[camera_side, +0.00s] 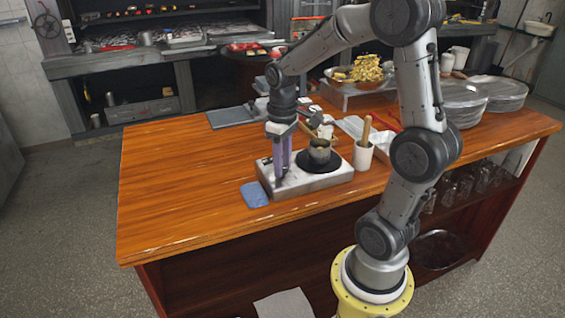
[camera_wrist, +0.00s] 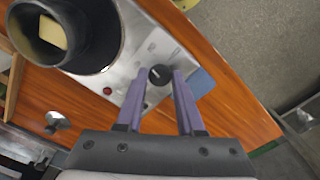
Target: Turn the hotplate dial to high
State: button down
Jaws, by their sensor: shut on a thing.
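The hotplate (camera_side: 322,181) is a silver box on the wooden counter with a round black plate; its metal top also shows in the wrist view (camera_wrist: 148,52). Its dial (camera_wrist: 160,74) is a small black knob with a pale mark, between my fingertips. My gripper (camera_side: 283,172) points down at the hotplate's left end, its purple fingers closed on the dial; in the wrist view the fingertips (camera_wrist: 160,76) are on either side of it. The dial is hidden by the fingers in the side view. A pot (camera_side: 319,151) stands on the black plate; it also shows in the wrist view (camera_wrist: 50,32).
A blue cloth (camera_side: 255,194) lies left of the hotplate. A white cup with wooden utensils (camera_side: 363,153) stands close on its right. A red light or button (camera_wrist: 107,91) is on the hotplate top. The counter's left part (camera_side: 170,185) is clear.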

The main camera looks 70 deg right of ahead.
jog(key=m, duration=0.4)
jog(key=shift+r+m, duration=0.1)
jog(key=shift+m, duration=0.2)
jog(key=m, duration=0.3)
jog(key=shift+m, duration=0.4)
jog(key=m, duration=0.4)
jog(key=shift+m, duration=1.8)
jog(key=c, duration=0.5)
grip_release()
jog(key=shift+c, duration=0.2)
notch_tip(320, 180, up, 14)
